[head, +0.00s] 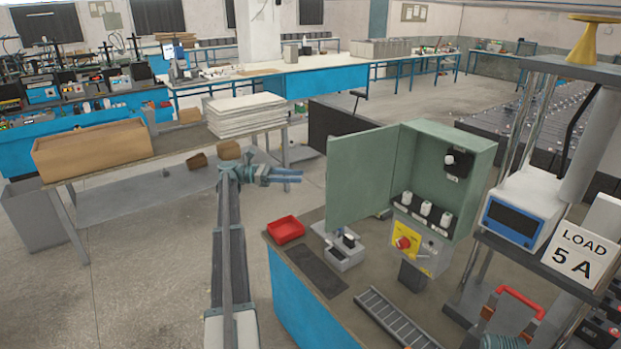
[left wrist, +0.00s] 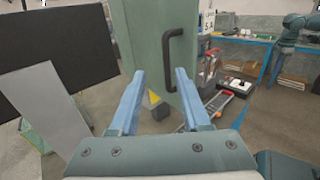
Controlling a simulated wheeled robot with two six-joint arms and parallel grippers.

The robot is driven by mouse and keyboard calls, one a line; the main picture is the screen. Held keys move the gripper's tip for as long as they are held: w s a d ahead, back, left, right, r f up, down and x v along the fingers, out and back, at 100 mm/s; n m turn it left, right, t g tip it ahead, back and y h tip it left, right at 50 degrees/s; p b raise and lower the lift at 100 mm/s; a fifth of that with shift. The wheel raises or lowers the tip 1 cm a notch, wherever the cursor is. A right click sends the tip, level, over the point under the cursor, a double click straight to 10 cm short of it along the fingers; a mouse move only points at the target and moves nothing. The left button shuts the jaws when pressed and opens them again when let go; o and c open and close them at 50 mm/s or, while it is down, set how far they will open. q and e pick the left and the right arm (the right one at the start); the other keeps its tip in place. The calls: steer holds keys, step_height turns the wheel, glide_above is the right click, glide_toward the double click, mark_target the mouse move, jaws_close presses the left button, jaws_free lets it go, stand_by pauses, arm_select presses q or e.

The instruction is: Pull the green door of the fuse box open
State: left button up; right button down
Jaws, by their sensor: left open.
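The green fuse box (head: 481,155) stands on the bench, its front open to view with white fuses inside. Its green door (head: 360,178) is hinged at the box's left side and stands swung out to the left. In the left wrist view the door (left wrist: 145,40) is close ahead, with a black handle (left wrist: 167,60) on its outer face; the head view hides this handle. My left gripper (head: 301,176) is open, left of the door and pointing at it. In the left wrist view its fingertips (left wrist: 160,73) are apart and nothing is gripped.
On the bench are a red tray (head: 285,229), a dark mat (head: 317,271), a grey box with switches (head: 346,250) and a slotted rail (head: 398,319). A white meter (head: 523,208) and a load sign (head: 580,254) stand right of the box. Floor left of the bench is clear.

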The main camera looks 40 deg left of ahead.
arm_select(q)
steer(key=shift+v, duration=1.55)
steer(key=shift+a, duration=0.1)
